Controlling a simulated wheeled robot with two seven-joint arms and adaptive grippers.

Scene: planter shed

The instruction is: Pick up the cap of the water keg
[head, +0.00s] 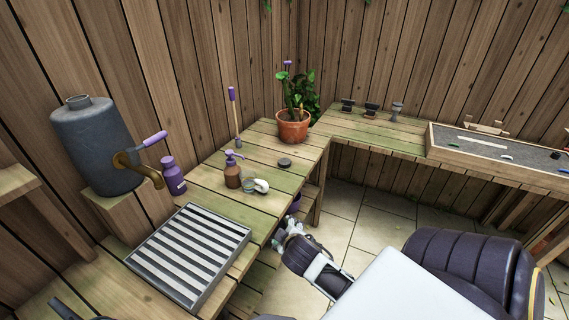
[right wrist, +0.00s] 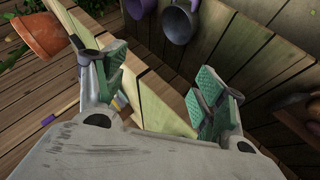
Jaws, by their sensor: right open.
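The water keg (head: 92,148) is a grey drum with a brass tap and purple lever, standing on a wooden block at the left. Its top neck (head: 83,102) is uncovered as far as I can see. A small dark round disc (head: 285,163), which looks like the cap, lies flat on the bench between the brown pump bottle and the potted plant. My right gripper (head: 281,234) is beside the bench's front edge, below and apart from the disc. In the right wrist view its fingers (right wrist: 160,90) are spread with nothing between them.
A slatted tray (head: 188,258), purple bottle (head: 173,176), brown pump bottle (head: 233,171) and white item (head: 261,186) stand on the bench (head: 255,150). The potted plant (head: 293,126) is in the corner.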

